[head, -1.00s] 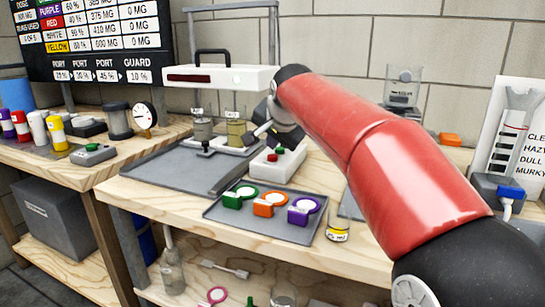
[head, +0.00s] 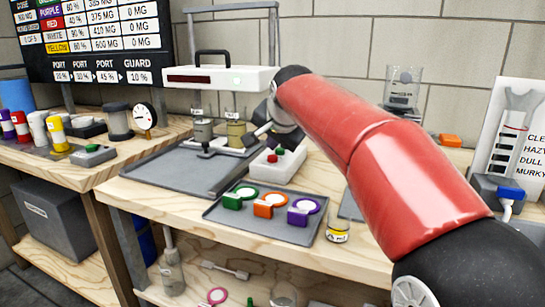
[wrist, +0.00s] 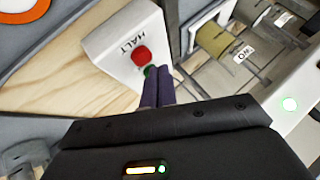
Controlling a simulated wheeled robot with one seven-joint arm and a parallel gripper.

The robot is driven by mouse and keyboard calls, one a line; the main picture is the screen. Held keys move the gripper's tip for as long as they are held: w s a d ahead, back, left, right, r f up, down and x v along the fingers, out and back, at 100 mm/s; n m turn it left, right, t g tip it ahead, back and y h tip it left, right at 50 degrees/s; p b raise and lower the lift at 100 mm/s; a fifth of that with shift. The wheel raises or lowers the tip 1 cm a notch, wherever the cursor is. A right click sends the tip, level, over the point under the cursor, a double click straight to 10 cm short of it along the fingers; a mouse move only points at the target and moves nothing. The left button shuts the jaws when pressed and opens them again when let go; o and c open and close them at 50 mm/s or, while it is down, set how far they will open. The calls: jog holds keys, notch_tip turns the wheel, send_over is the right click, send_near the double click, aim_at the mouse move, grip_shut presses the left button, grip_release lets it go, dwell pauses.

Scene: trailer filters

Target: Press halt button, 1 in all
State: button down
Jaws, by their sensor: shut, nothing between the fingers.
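The halt button is the round red button (wrist: 139,55) on a white box (wrist: 108,40) marked HALT in the wrist view. My gripper (wrist: 159,70) is shut and empty. In the head view my arm partly hides the gripper.
A grey tray with green, orange and purple tagged rings (head: 268,207) lies in front of the box.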

aim_at(273, 158)
jog(key=shift+f, duration=0.1)
dwell(0.6)
jog(key=shift+f+b, duration=0.3)
jog(key=shift+f, duration=0.05)
jog(key=shift+f+b, duration=0.4)
jog(key=shift+f, duration=0.15)
dwell(0.6)
jog(key=shift+r, duration=0.15)
jog(key=shift+r+p, duration=0.8)
jog(key=shift+p, duration=0.1)
notch_tip(273, 158, up, 3)
jog(key=p, duration=0.2)
jog(key=shift+p, duration=0.35)
jog(key=shift+r+p, duration=0.3)
jog(key=shift+r, duration=0.75)
